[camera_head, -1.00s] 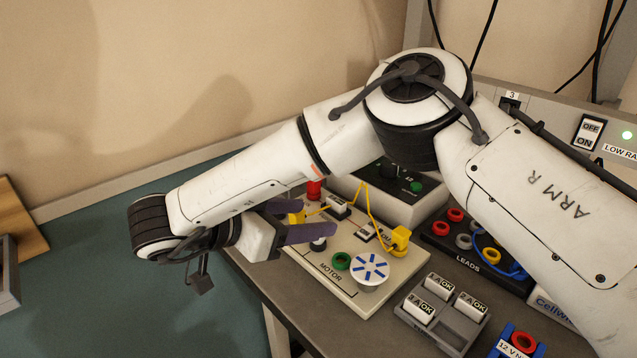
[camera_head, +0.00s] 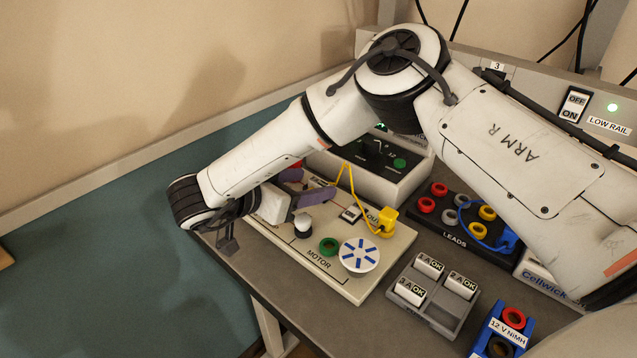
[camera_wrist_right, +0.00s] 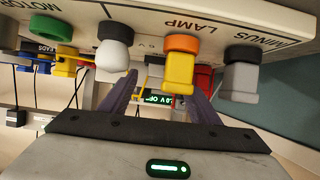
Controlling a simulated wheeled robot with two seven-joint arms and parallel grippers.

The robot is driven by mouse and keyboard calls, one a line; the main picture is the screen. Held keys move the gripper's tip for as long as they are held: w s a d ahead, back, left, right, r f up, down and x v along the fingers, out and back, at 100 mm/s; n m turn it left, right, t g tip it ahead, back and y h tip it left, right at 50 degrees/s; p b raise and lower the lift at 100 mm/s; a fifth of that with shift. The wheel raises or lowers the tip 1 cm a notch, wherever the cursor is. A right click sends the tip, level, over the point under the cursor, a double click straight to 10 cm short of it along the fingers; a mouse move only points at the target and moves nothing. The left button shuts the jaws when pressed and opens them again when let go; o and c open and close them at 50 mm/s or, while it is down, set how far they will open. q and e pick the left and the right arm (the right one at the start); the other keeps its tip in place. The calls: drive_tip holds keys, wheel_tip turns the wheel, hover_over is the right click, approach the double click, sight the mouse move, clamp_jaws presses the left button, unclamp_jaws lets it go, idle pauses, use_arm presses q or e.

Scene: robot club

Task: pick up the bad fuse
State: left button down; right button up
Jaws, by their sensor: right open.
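My right gripper (camera_head: 316,183) is open, its two purple fingers apart over the back left part of the cream MOTOR board (camera_head: 340,282). A small white block with a dark part (camera_head: 351,214), possibly a fuse, sits on the board right of the fingers. I cannot read a bad mark on it. Part of the board behind the fingers is hidden. My left gripper is not in view.
A grey tray (camera_head: 424,315) holds several white fuses marked OK. A yellow plug (camera_head: 386,221) with a looped lead stands on the board. A blue battery (camera_head: 503,330) is front right.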

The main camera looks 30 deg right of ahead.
drive_tip(key=shift+x, duration=1)
drive_tip(key=c, duration=1.1)
drive_tip(key=shift+r, duration=0.1)
drive_tip(key=shift+c, duration=0.2)
